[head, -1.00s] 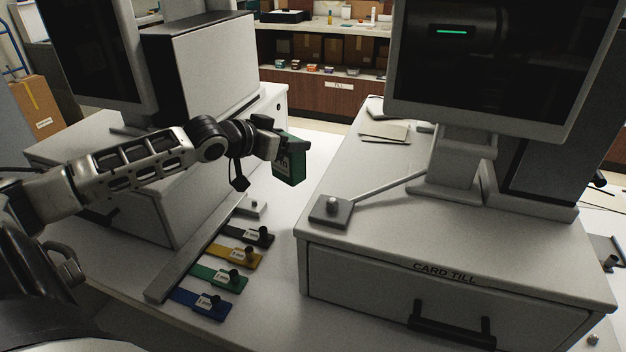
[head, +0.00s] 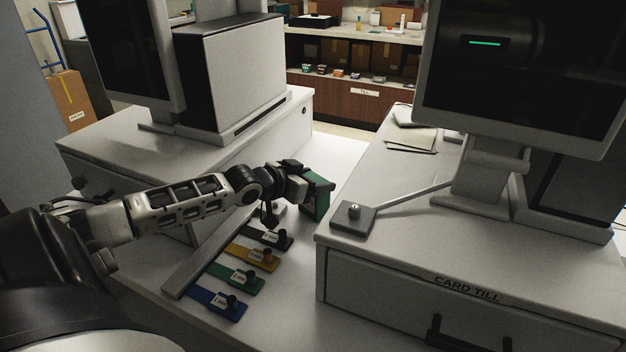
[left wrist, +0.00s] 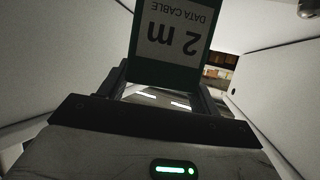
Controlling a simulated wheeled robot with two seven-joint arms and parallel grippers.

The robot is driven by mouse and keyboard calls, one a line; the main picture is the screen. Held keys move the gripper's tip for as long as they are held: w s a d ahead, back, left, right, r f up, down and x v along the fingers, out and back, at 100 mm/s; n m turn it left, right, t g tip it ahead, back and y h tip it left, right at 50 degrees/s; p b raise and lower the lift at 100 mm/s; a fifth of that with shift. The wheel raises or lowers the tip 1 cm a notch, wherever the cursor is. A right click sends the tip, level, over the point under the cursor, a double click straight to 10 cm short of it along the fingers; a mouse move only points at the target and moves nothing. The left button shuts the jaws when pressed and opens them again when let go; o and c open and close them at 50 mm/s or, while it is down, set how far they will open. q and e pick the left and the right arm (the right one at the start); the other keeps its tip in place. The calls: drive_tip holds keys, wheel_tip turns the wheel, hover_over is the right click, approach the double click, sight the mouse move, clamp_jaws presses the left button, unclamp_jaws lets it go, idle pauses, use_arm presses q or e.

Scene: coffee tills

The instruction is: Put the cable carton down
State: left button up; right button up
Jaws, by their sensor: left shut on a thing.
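The cable carton (head: 318,200) is a small green box held in my left gripper (head: 304,178), above the white counter between the two tills. In the left wrist view the carton (left wrist: 172,72) hangs between the two fingers and shows a pale label reading "2 m DATA CABLE", upside down in the picture. My left gripper is shut on it. Whether the carton's lower end touches the counter is hard to tell. My right gripper is not in view.
Another till (head: 120,150) stands on the left. Blue, green, yellow and black tags (head: 237,274) lie in a row on the counter beside a grey bar (head: 215,245).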

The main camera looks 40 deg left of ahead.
use_arm(q)
drive_tip(key=o, duration=1)
drive_tip(key=shift+o, duration=0.2)
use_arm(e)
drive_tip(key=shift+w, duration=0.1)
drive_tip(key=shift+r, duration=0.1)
use_arm(q)
drive_tip(key=p+v, duration=0.4)
drive_tip(key=v, duration=0.8)
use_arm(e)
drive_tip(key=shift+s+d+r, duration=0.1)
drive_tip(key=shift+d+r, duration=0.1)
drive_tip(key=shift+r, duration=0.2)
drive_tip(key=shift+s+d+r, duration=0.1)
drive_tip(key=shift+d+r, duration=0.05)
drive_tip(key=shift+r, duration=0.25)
